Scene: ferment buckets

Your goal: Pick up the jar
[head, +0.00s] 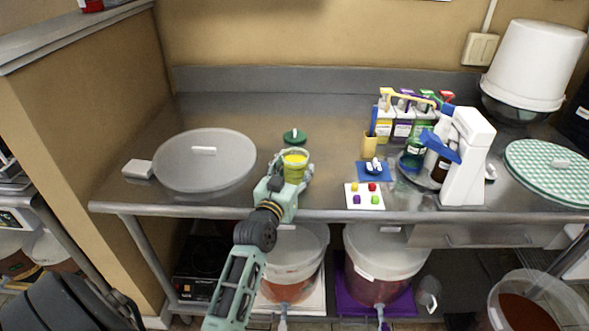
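The jar (295,166) is a small clear cup-like vessel with yellow content and an open top. It is upright near the front middle of the steel table. My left gripper (292,171) has one finger on each side of it, close against its walls. Whether the fingers press on the jar cannot be told. The gripper hides the jar's lower part, so I cannot tell if it rests on the table. A dark green round lid (294,136) lies just behind the jar. My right gripper is not in view.
A large translucent lid (205,160) lies on the left with a white block (138,169) beside it. To the right are a white card with coloured pieces (365,196), a blue mat (376,171), bottles and a white dispenser (468,155). Buckets (384,262) stand below the table.

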